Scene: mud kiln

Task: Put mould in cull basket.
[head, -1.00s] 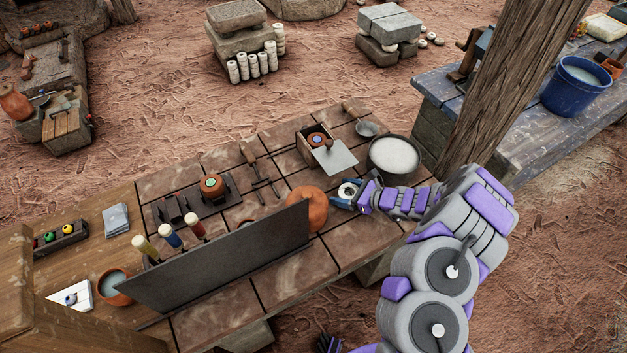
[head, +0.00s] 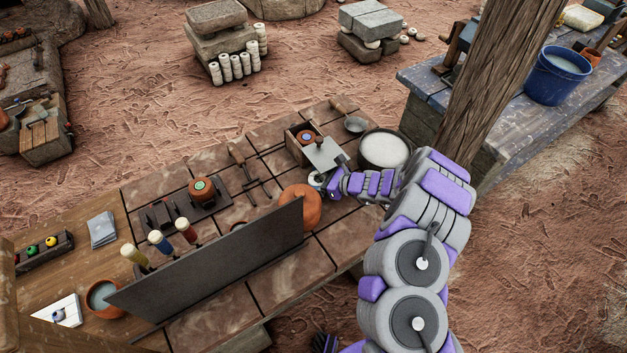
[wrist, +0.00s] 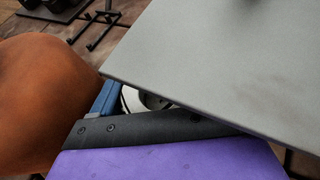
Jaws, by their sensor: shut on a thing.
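My gripper (head: 325,182) is shut on a small white round thing (head: 314,179), which looks like the mould. It is held between the orange pot and the grey plate. In the wrist view only a bit of the white thing (wrist: 131,100) shows beside a blue finger; the grey plate (wrist: 225,55) covers the rest, so its shape and the grip are mostly hidden. I cannot pick out a cull basket for sure in either view.
The rounded orange pot (head: 300,207) is close left of my gripper. The grey plate (head: 325,154) slants at a wooden box (head: 292,147). A pan of white stuff (head: 385,150) stands to the right. A dark upright panel (head: 215,262) and a wooden post (head: 490,90) are obstacles.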

